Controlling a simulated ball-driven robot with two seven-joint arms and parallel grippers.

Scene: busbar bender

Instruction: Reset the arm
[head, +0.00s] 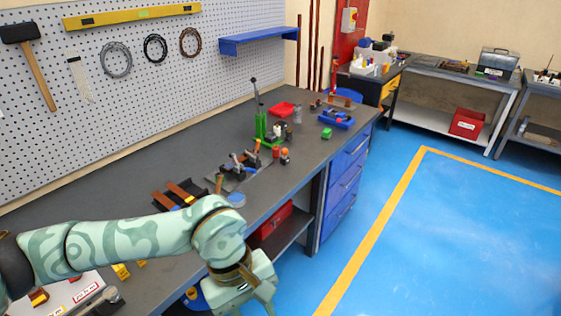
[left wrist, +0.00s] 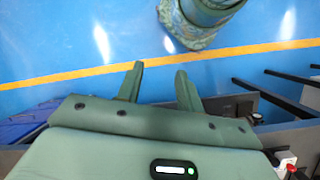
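My left arm (head: 130,240) reaches in from the left over the front of the workbench (head: 90,195). My left gripper (head: 256,300) hangs past the bench's front edge, pointing down near the picture's bottom. In the left wrist view the left gripper (left wrist: 158,82) has its two fingers apart with nothing between them, over the blue floor. A green bender (head: 268,133) with a long dark lever arm (head: 256,98) stands on the bench, well beyond my gripper. The lever stands nearly upright, tilted slightly. My right gripper is not in view.
A vise-like tool (head: 240,163), red tray (head: 283,109) and blue bin (head: 337,118) sit on the bench. Blue drawers (head: 344,180) and a red box (head: 274,220) are below. The blue floor (head: 450,240) at right is clear.

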